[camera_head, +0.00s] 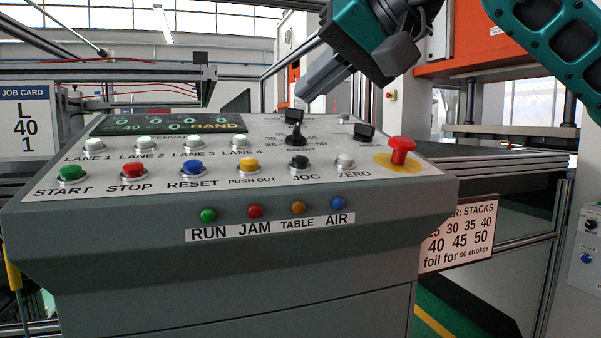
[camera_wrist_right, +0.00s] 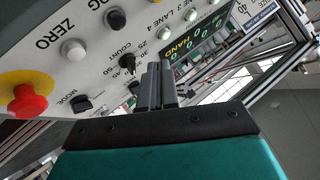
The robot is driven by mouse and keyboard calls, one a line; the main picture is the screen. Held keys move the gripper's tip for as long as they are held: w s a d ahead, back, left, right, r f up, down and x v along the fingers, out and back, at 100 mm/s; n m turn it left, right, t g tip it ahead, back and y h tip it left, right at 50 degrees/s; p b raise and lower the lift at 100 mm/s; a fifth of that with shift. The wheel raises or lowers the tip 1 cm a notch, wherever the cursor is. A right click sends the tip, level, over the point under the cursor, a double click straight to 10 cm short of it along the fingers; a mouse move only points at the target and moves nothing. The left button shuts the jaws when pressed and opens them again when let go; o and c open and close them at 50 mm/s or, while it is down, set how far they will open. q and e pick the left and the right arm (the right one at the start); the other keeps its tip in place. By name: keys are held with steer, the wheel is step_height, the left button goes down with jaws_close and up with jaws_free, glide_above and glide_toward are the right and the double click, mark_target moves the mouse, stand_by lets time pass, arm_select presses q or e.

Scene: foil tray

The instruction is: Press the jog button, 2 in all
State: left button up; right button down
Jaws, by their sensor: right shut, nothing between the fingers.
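The jog button (camera_head: 299,162) is a black round push button above the JOG label, on the sloped top of the grey control console (camera_head: 230,255). It also shows in the right wrist view (camera_wrist_right: 116,19), near the top edge, beside a partly cut-off label. My right gripper (camera_head: 304,92) comes in from the upper right, above the back of the console, with its grey fingers together and empty. In the right wrist view the fingers (camera_wrist_right: 160,68) point toward the panel near the COUNT selector, apart from the jog button. My left gripper is not in view.
Close to the jog button are the yellow push out button (camera_head: 249,164) and white zero button (camera_head: 345,160). A red mushroom button (camera_head: 401,148) stands at the right. The count selector (camera_head: 294,139) rises behind. The display (camera_head: 180,124) reads HAND.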

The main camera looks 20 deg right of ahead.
mark_target(300, 161)
steer(key=f+b, duration=0.1)
steer(key=f, duration=0.1)
steer(key=w+f+b, duration=0.1)
steer(key=f, duration=0.1)
steer(key=shift+w, duration=0.1)
steer(key=shift+w+f+b, duration=0.2)
steer(key=shift+f+b, duration=0.25)
steer(key=shift+f, duration=0.3)
arm_select(q)
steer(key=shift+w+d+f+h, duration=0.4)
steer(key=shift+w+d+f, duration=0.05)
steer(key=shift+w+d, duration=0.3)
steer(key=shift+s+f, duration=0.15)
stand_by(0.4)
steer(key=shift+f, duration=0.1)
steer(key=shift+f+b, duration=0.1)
steer(key=shift+b, duration=0.2)
arm_select(e)
steer(key=shift+w+f, duration=0.2)
steer(key=shift+f, duration=0.2)
